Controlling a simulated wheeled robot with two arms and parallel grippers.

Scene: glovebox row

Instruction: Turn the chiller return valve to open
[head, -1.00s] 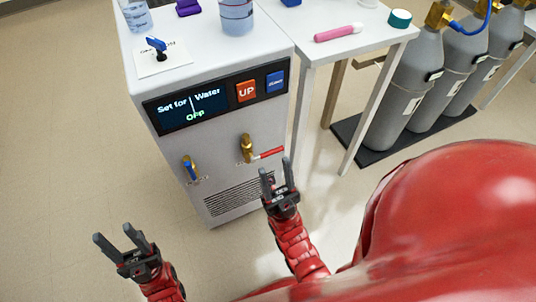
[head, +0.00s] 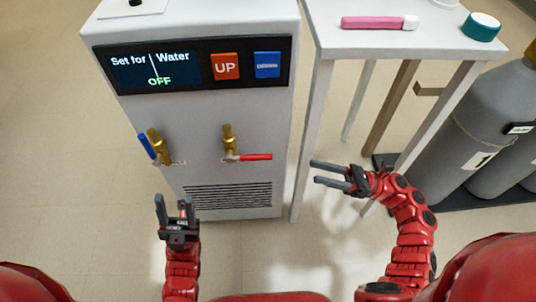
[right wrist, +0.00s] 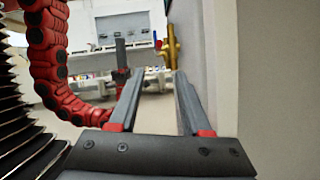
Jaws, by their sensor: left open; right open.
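The chiller (head: 195,185) shows two brass valves on its front. The left valve (head: 158,146) has a blue handle (head: 146,146), steeply slanted. The right valve (head: 229,138) has a red handle (head: 255,157) lying level to the right. Their labels are too small to read, so I cannot tell which is the return. My left gripper (head: 172,200) is open, pointing up below the blue-handled valve, apart from it. My right gripper (head: 314,172) is open and empty, pointing left, to the right of the red handle. In the right wrist view, brass fittings (right wrist: 172,45) show beyond the open fingers.
Grey cylinders (head: 455,140) stand farther right.

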